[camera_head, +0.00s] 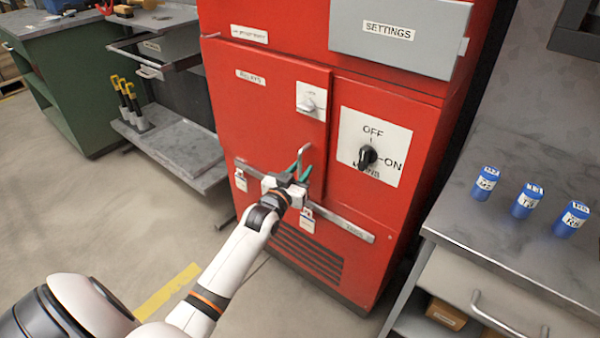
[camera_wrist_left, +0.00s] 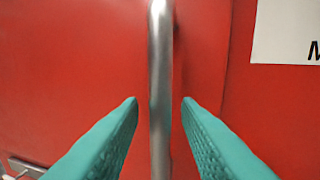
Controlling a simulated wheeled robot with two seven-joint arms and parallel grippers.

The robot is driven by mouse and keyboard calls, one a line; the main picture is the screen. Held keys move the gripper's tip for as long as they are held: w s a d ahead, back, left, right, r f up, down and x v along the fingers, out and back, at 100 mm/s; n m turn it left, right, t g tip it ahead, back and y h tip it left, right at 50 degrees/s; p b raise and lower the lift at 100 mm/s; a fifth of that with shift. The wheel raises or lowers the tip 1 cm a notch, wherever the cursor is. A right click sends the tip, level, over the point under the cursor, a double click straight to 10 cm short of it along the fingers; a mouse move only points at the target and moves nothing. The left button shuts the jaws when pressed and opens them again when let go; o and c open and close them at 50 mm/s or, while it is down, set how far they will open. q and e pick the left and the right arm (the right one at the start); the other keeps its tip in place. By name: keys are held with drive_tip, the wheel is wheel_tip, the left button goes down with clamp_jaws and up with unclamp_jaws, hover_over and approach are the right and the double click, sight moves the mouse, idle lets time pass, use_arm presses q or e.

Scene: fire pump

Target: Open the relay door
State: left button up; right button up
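The red relay door (camera_head: 262,110) is labelled "RELAYS" and is on the left of the red cabinet. It looks closed. Its metal handle (camera_head: 303,155) is a vertical bar near the door's lower right. My left gripper (camera_head: 299,168) is at the handle. In the left wrist view the handle (camera_wrist_left: 160,80) stands between the two teal fingers (camera_wrist_left: 160,104), with a gap on each side. The fingers are open and not closed on the bar. My right gripper is in neither view.
The pump switch (camera_head: 368,156) is right of the door, and a grey "SETTINGS" panel (camera_head: 395,35) is above. A metal bar (camera_head: 345,224) crosses below the door. Blue relays (camera_head: 527,201) stand on the right bench (camera_head: 500,255). Floor at left is clear.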

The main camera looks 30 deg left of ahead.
use_arm(q)
drive_tip(key=shift+c, duration=0.2)
clamp_jaws()
